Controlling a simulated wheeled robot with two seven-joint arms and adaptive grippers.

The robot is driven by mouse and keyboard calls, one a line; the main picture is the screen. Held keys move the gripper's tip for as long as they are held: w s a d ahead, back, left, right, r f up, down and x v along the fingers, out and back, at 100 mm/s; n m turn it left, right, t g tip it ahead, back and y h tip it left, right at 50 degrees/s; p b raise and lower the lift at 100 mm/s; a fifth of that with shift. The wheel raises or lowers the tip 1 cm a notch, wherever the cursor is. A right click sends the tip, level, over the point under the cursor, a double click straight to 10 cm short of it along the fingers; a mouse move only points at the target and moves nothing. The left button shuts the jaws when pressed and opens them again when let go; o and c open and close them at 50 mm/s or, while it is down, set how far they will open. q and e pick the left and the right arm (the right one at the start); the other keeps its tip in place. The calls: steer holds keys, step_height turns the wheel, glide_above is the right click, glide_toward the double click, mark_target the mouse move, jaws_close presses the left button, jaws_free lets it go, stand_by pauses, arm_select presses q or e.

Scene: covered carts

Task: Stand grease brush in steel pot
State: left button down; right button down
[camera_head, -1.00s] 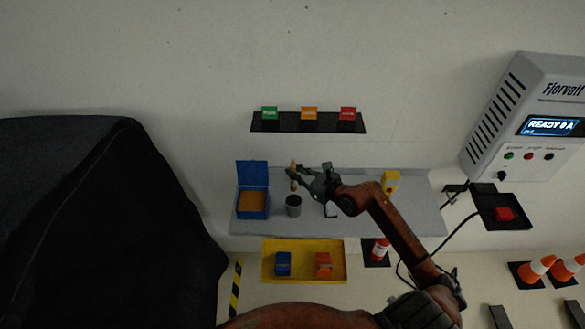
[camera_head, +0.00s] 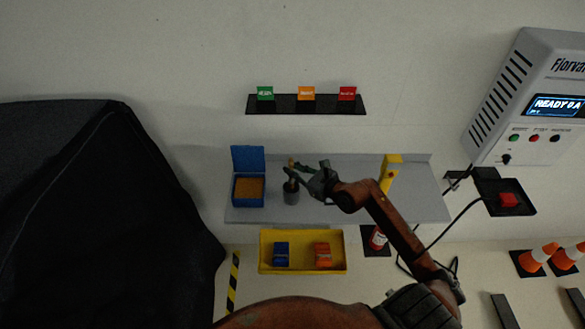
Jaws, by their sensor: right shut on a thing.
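The grey steel pot (camera_head: 291,196) stands on the grey shelf, just right of an open blue box. My right gripper (camera_head: 290,173) is shut on the grease brush (camera_head: 291,163), whose tan upper end shows above the fingers. The brush is roughly upright over the pot. Its lower end is at the pot's mouth; the fingers hide whether it is inside. My left gripper is not in view.
The blue box (camera_head: 235,187) with an open lid stands left of the pot. A yellow block (camera_head: 390,172) stands to the right on the shelf (camera_head: 420,205). A yellow tray (camera_head: 302,268) is below. A dark covered cart (camera_head: 110,210) fills the left.

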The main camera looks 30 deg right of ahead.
step_height(320, 180, down, 2)
steer(key=shift+f+b, duration=0.2)
steer(key=shift+b, duration=0.5)
steer(key=shift+f+b, duration=0.6)
steer(key=shift+f, duration=0.3)
steer(key=c, duration=1.8)
jaws_free()
